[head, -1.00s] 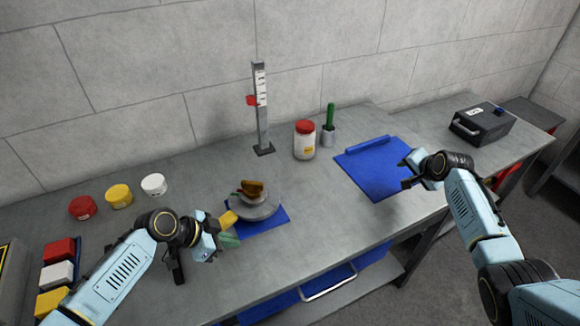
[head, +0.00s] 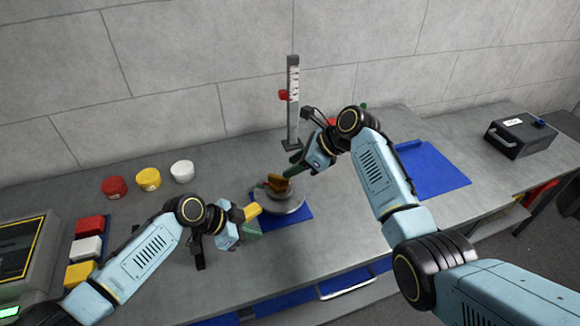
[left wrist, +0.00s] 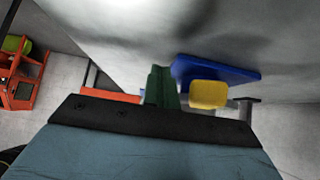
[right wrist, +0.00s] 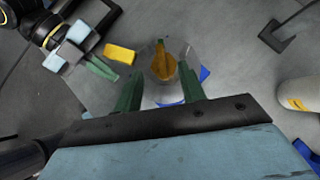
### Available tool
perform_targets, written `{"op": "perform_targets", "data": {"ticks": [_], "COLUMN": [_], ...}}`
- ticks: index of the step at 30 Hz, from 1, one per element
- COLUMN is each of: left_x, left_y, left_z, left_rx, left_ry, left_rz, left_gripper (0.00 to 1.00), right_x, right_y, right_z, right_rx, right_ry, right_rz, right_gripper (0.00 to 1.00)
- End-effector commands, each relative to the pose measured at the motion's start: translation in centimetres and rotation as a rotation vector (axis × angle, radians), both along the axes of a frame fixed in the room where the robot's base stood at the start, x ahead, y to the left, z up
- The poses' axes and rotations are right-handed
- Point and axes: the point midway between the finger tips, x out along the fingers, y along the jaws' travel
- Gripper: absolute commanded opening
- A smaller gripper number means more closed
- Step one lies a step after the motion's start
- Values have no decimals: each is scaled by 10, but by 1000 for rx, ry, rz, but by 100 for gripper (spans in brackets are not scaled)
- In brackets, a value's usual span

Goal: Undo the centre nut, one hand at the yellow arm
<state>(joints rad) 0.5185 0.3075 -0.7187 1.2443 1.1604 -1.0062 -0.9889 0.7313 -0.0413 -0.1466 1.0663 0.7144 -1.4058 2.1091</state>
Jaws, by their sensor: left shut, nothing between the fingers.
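The orange-brown centre nut (head: 277,184) sits on top of a round grey hub (head: 290,204), which stands on a blue mat (head: 303,217). The yellow arm (head: 252,210) sticks out at the hub's left. My left gripper (head: 250,230) is shut and empty, close beside the yellow arm; in the left wrist view the yellow arm (left wrist: 208,94) is just right of its green fingers (left wrist: 160,86). My right gripper (head: 293,167) is near the nut from above right. In the right wrist view its green fingers (right wrist: 160,90) are apart, with the nut (right wrist: 162,64) seen between and beyond them.
A grey gauge post (head: 293,105) with a red slider stands behind the hub. Red (head: 114,187), yellow (head: 147,179) and white (head: 182,172) pots stand at the back left. A blue tray (head: 435,172) lies right, partly behind my right arm. A dark case (head: 520,137) is far right.

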Motion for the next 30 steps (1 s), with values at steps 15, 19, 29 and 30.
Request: {"op": "perform_targets", "data": {"ticks": [15, 19, 29, 30], "left_x": [0, 0, 0, 0], "left_y": [0, 0, 0, 0], "left_z": [0, 0, 0, 0], "left_rx": [0, 0, 0, 0], "left_ry": [0, 0, 0, 0], "left_rz": [0, 0, 0, 0], "left_gripper": [0, 0, 0, 0], "right_x": [12, 15, 17, 17], "right_y": [33, 39, 42, 42], "right_z": [-38, -45, -50, -50], "right_rx": [0, 1, -1, -1], "right_ry": [1, 0, -2, -2], "right_rz": [1, -1, -1, -1], "right_gripper": [40, 40, 40, 40]}}
